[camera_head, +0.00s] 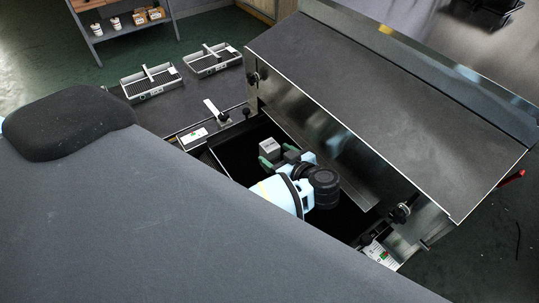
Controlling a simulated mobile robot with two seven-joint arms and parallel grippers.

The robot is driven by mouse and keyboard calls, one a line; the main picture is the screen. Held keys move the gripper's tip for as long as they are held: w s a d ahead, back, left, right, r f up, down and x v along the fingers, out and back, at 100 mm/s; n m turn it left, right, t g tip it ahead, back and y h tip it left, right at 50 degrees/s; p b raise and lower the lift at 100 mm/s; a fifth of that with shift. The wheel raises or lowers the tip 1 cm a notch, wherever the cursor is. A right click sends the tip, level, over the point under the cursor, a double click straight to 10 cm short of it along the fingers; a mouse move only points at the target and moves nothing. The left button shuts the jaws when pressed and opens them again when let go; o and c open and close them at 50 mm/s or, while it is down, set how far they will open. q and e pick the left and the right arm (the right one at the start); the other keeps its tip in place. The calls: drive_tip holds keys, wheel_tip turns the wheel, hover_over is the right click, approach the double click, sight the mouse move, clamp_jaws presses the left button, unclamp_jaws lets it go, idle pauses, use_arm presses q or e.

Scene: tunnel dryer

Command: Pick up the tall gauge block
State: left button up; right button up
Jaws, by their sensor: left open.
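A small grey block (269,147), which looks like the tall gauge block, shows its light top and a side at the dark opening of the tunnel dryer (390,90). My left gripper (270,162), with green fingertips, is right at the block, on its near side in the picture. The gripper is open; whether the fingers touch the block cannot be told. The lower part of the block is hidden by the gripper and the dark opening. My right gripper is not in view.
Two grey trays (148,84) (212,60) with handles sit on the surface beyond the dryer. A shelf (125,31) with cups and small boxes stands at the back left. Black knobs (401,212) and the raised dryer cover edge the opening closely.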

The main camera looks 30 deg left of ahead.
sight(266, 142)
use_arm(q)
drive_tip(key=shift+w+a+r, duration=0.1)
drive_tip(key=shift+a, duration=0.3)
drive_tip(key=x, duration=0.3)
drive_tip(key=shift+a+r+p, duration=0.2)
drive_tip(key=shift+a+p, duration=0.15)
drive_tip(key=shift+w+a+f, duration=0.15)
drive_tip(key=shift+a+f, duration=0.15)
drive_tip(key=shift+a, duration=0.1)
clamp_jaws()
drive_tip(key=shift+r, duration=0.1)
drive_tip(key=shift+r, duration=0.5)
wheel_tip(266, 142, up, 3)
drive_tip(key=shift+f, duration=0.2)
drive_tip(key=s+d+r, duration=0.1)
drive_tip(key=s, duration=1.5)
